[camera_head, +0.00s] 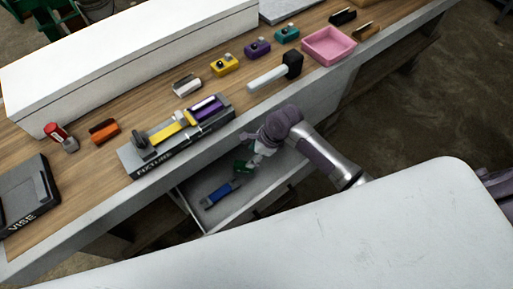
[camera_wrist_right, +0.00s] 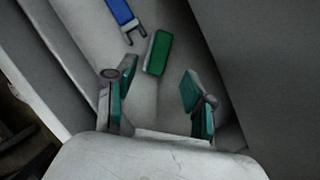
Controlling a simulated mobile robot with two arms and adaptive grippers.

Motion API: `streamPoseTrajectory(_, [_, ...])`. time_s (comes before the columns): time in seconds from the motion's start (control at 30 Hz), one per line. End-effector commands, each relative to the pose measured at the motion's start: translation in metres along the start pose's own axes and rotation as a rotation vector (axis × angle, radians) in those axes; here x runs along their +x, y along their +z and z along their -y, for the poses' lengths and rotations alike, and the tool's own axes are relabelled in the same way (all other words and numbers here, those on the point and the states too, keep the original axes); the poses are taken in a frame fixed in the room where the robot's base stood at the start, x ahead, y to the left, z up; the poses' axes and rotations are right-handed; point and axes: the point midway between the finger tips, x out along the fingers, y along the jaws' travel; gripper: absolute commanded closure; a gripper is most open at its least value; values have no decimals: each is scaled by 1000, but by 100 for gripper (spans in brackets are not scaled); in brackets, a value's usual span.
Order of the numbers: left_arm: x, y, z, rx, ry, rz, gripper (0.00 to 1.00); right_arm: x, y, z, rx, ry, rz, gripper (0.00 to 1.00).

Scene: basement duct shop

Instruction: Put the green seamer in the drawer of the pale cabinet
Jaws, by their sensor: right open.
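The drawer (camera_head: 203,184) of the pale cabinet (camera_head: 322,108) is pulled open below the workbench. The green seamer (camera_wrist_right: 158,53) lies inside it, beside a blue tool (camera_wrist_right: 119,11); in the head view the seamer (camera_head: 241,167) is partly hidden by my right gripper. My right gripper (camera_head: 254,154) is over the drawer, pointing down. In the wrist view its fingers (camera_wrist_right: 156,100) are spread with nothing between them, and the seamer lies beyond the fingertips, apart from both. My left gripper is not in view.
On the bench stand a fixture (camera_head: 170,138), a vise (camera_head: 30,195), a hammer (camera_head: 270,76), a pink tray (camera_head: 328,46) and several small coloured tools. A long white box (camera_head: 130,55) lies along the back. The drawer walls are close around my right gripper.

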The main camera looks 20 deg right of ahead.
Motion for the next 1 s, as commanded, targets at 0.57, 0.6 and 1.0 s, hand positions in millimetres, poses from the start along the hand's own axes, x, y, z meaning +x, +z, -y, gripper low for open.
streamPoseTrajectory(0.57, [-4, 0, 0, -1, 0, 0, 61, -32, 0, 0, 1, 1, 0, 46])
streamPoseTrajectory(0.6, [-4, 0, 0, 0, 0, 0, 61, -32, 0, 0, 1, 1, 0, 46])
streamPoseTrajectory(1.0, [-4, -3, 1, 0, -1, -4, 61, -32, 0, 0, 1, 2, 0, 46])
